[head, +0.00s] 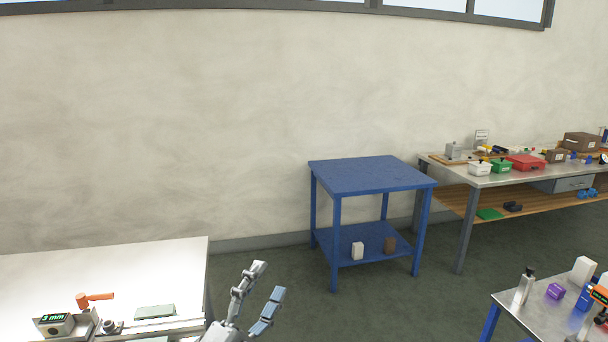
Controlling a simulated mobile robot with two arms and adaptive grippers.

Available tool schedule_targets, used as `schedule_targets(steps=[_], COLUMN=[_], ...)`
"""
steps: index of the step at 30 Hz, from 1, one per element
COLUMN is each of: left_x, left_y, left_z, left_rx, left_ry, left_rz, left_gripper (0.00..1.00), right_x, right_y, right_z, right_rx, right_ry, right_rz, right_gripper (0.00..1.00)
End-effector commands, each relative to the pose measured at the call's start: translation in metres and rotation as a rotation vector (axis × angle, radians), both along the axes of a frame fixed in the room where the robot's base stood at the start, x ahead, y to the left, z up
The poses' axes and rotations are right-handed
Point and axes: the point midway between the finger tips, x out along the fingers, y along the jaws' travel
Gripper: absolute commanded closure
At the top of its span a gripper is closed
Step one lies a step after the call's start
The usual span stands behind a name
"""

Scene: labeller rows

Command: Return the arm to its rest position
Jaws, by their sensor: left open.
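My left gripper (262,296) shows at the bottom of the head view, just right of the white bench's edge. Most of the left arm is below the picture. My right gripper is not in view.
A blue table (370,174), a cluttered workbench (470,180) and a smaller table (525,318) stand right. Floor between is clear.

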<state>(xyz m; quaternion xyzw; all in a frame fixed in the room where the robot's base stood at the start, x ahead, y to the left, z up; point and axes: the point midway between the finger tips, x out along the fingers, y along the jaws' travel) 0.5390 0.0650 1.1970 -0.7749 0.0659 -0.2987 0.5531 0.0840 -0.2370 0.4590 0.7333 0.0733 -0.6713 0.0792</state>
Motion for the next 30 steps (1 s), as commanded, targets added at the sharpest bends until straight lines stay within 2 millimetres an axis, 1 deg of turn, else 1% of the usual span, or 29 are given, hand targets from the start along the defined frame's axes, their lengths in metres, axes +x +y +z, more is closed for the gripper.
schedule_targets(steps=[1, 2, 3, 5, 6, 8, 9, 11, 12, 14, 15, 17, 18, 22, 26, 27, 30], left_x=[0.001, 0.002, 0.000, -0.009, -0.020, -0.040, -0.057, -0.084, -0.101, -0.127, -0.143, -0.166, -0.181, -0.227, -0.270, -0.271, -0.263], left_y=[0.023, 0.038, 0.056, 0.082, 0.096, 0.113, 0.122, 0.132, 0.136, 0.140, 0.142, 0.143, 0.144, 0.143, 0.141, 0.140, 0.140], left_z=[-0.023, -0.038, -0.060, -0.097, -0.123, -0.160, -0.184, -0.214, -0.231, -0.252, -0.263, -0.277, -0.284, -0.303, -0.313, -0.322, -0.348], left_rx=[-0.105, -0.166, -0.244, -0.353, -0.421, -0.508, -0.561, -0.625, -0.661, -0.701, -0.725, -0.753, -0.768, -0.808, -0.833, -0.833, -0.825], left_ry=[0.136, 0.219, 0.332, 0.505, 0.618, 0.782, 0.887, 1.033, 1.118, 1.231, 1.297, 1.389, 1.446, 1.610, 1.758, 1.773, 1.778], left_rz=[0.071, 0.116, 0.175, 0.265, 0.322, 0.403, 0.453, 0.522, 0.563, 0.617, 0.647, 0.689, 0.715, 0.790, 0.855, 0.864, 0.868], left_gripper=[0.37, 0.37, 0.37, 0.37, 0.37, 0.37, 0.37, 0.37, 0.37, 0.37, 0.37, 0.37, 0.37, 0.37, 0.37, 0.37, 0.37], right_x=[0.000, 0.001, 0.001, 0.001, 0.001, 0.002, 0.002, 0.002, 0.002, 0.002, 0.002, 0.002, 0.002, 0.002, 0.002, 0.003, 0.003], right_y=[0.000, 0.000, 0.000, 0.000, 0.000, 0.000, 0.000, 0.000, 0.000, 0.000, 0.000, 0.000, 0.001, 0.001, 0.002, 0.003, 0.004], right_z=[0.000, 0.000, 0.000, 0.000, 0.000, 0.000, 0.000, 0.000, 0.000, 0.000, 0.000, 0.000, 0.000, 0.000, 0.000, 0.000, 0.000], right_rx=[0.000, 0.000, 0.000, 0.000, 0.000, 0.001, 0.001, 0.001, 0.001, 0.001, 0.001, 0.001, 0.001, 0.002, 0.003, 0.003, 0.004], right_ry=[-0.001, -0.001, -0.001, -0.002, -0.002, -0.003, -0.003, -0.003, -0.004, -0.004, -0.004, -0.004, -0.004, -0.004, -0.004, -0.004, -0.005], right_rz=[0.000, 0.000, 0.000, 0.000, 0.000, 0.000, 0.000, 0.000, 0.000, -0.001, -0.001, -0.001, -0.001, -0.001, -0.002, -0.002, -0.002], right_gripper=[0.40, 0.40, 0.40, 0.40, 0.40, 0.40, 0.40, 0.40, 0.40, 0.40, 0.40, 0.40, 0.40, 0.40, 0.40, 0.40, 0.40])
